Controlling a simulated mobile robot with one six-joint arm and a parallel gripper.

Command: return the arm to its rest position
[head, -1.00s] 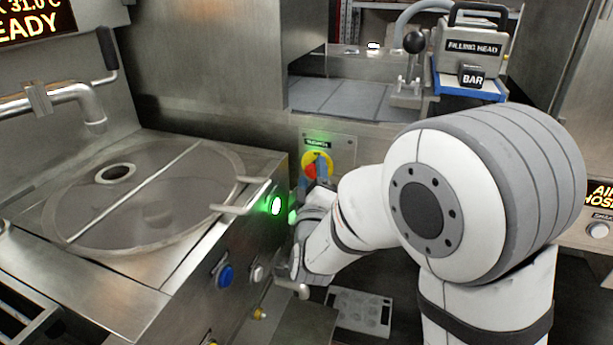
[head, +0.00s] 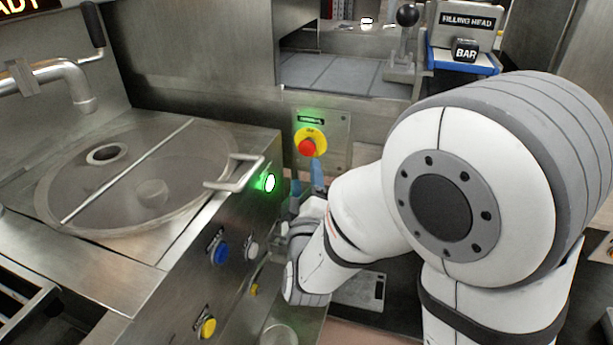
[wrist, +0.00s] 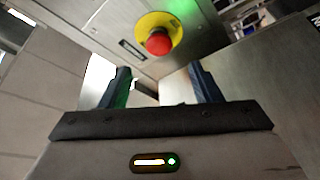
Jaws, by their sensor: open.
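My gripper (wrist: 162,82) shows in the wrist view with its two dark fingers apart and nothing between them. In the head view its blue fingers (head: 307,180) point up just below a red mushroom button (head: 307,148) on a yellow collar, apart from it. The button also shows ahead of the fingers in the wrist view (wrist: 158,43). My white arm (head: 370,205) reaches in from the right and hides part of the gripper and the panel's lower area.
A steel kettle with a lid (head: 150,185) and handle (head: 236,175) stands at left. Its front carries a lit green button (head: 270,183), a blue button (head: 219,252) and a yellow button (head: 208,327). A filling head (head: 465,35) stands at back right.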

